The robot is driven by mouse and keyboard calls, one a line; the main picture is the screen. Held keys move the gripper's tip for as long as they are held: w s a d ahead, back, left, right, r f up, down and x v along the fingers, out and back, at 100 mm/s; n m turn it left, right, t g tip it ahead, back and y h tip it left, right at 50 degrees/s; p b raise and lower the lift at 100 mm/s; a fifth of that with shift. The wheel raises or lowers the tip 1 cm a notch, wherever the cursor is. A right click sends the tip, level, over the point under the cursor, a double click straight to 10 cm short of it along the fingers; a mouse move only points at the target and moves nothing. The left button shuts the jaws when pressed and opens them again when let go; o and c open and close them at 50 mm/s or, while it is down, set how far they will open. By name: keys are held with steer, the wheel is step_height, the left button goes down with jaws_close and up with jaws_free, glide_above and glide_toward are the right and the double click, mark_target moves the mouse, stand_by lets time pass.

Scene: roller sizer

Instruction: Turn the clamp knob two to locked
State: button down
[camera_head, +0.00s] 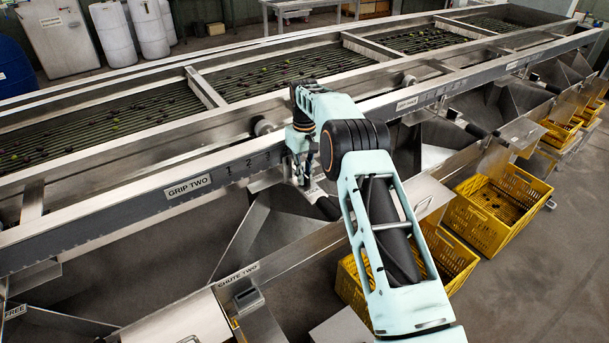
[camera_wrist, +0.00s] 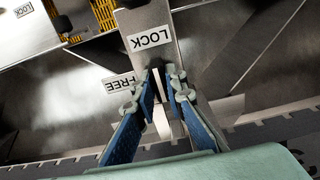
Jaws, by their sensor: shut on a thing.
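How far the knob is turned cannot be told.
The rail (camera_head: 140,205) carries a numbered scale. The "CHUTE TWO" edge (camera_head: 238,275) and sloping steel chutes lie below. Yellow crates (camera_head: 497,212) stand on the floor at the right.

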stand_by(0.3)
steer(key=c, duration=2)
jaws_free()
steer(key=shift+o, duration=0.2)
steer(key=shift+r, duration=0.1)
step_height(320, 180, up, 12)
